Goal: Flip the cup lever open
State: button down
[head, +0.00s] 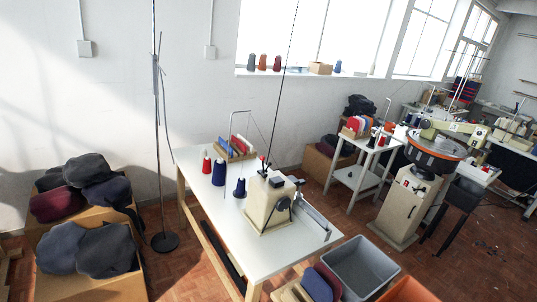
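I cannot make out a cup lever at this distance. A beige machine (268,203) stands on a white table, with a dark round knob (283,205) on its side and dark parts on top. A second machine with a round orange-rimmed dial (436,150) stands on a beige pedestal (405,207) at the right. I cannot tell which machine carries the lever, or how it is set. My gripper is not in view.
The white table (205,165) holds thread cones (218,173). A grey bin (360,268) stands at its front right. Boxes of dark caps (85,250) and a pole stand (164,241) are at left. Some red floor (190,272) shows between the left boxes and the table.

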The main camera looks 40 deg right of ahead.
aim_at(263, 173)
jog(key=i+z, duration=0.2)
jog(key=i, duration=0.5)
jog(key=i+z, duration=0.25)
jog(key=i, duration=0.4)
jog(key=i+j+z, duration=0.2)
jog(key=i, duration=0.5)
jog(key=i+l+z, duration=0.1)
jog(key=i+z, duration=0.15)
jog(key=i, duration=0.85)
